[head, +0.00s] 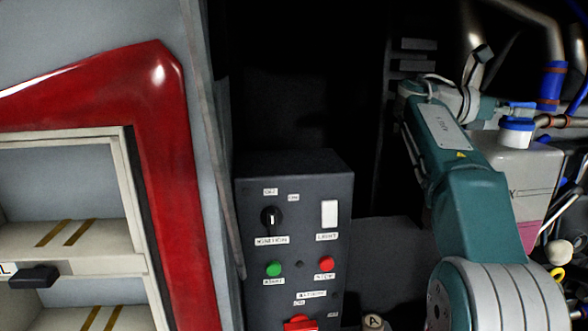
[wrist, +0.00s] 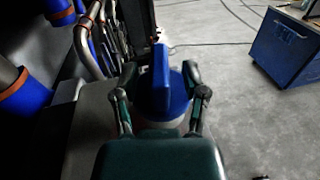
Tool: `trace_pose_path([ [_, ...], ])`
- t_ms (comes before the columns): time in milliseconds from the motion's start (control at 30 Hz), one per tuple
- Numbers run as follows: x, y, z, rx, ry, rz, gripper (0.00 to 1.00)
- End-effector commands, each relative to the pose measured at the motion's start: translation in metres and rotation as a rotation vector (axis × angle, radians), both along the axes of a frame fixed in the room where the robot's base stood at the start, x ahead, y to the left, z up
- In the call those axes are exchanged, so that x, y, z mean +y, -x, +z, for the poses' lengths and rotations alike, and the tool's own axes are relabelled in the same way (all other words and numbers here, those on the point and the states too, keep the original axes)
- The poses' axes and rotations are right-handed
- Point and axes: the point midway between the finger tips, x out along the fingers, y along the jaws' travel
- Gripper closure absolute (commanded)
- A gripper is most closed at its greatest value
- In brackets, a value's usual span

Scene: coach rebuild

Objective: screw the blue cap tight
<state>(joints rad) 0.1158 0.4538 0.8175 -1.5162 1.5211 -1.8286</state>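The blue cap (wrist: 160,80) shows in the wrist view with a raised upright grip across its round body. The head view shows it too (head: 517,125), with a white band below the blue, on top of a pale tank (head: 530,170) at the right. My gripper (wrist: 160,92) has its two fingers spread on either side of the cap, with the fingertips close to its edges. Whether they press on it cannot be told. In the head view my arm stands in front of part of the tank, and the fingers are hard to make out. The cap's thread is hidden.
Blue and metal pipes (wrist: 85,40) crowd the left of the wrist view. A dark control box (head: 293,230) with switches stands left of my arm. A blue cabinet (wrist: 285,50) stands on open grey floor. A red-framed shelf unit (head: 165,150) is at left.

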Motion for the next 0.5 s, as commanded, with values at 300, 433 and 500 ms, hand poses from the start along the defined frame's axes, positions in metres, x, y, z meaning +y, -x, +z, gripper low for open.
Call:
trace_pose_path([
  [300, -0.0057, 0.0004, -0.0009, 0.001, -0.002, -0.003, 1.0],
  [433, -0.0083, 0.0006, -0.0016, 0.001, -0.003, -0.004, 1.0],
  [500, -0.0096, 0.0006, -0.002, 0.001, -0.003, -0.004, 0.61],
])
